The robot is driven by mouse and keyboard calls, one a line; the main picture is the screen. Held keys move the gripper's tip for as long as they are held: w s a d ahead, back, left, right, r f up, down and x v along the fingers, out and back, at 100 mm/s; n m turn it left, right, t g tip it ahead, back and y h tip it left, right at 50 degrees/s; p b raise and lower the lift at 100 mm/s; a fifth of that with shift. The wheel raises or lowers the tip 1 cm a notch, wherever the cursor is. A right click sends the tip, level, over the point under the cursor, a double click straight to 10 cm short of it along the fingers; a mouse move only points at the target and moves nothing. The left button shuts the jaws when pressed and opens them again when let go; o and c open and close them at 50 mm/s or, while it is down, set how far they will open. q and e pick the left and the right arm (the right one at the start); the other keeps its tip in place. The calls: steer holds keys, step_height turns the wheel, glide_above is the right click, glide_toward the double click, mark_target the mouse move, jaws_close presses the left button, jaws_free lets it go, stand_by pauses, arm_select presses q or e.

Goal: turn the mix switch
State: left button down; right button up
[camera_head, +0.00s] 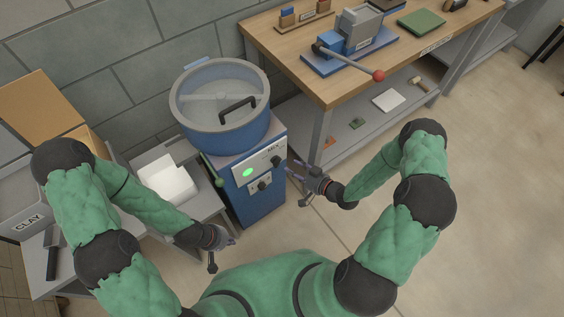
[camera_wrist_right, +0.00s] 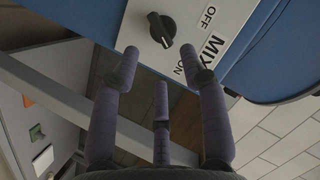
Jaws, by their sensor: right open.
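The blue mixer (camera_head: 262,202) stands against the wall, with a white panel labelled MIX on its front.
A round tub (camera_head: 222,137) with a clear lid and black handle tops the mixer. A green light (camera_head: 247,172) and another knob (camera_head: 264,185) are on its front. A wooden workbench (camera_head: 283,50) stands right, a grey clay bin (camera_head: 22,208) left. Floor in front is clear.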

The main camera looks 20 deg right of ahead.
mark_target(276, 161)
steer(key=b+x, duration=0.1)
steer(key=x, duration=0.5)
steer(key=shift+w+a+b, duration=0.2)
steer(key=shift+w+b, duration=0.1)
steer(key=shift+f, duration=0.1)
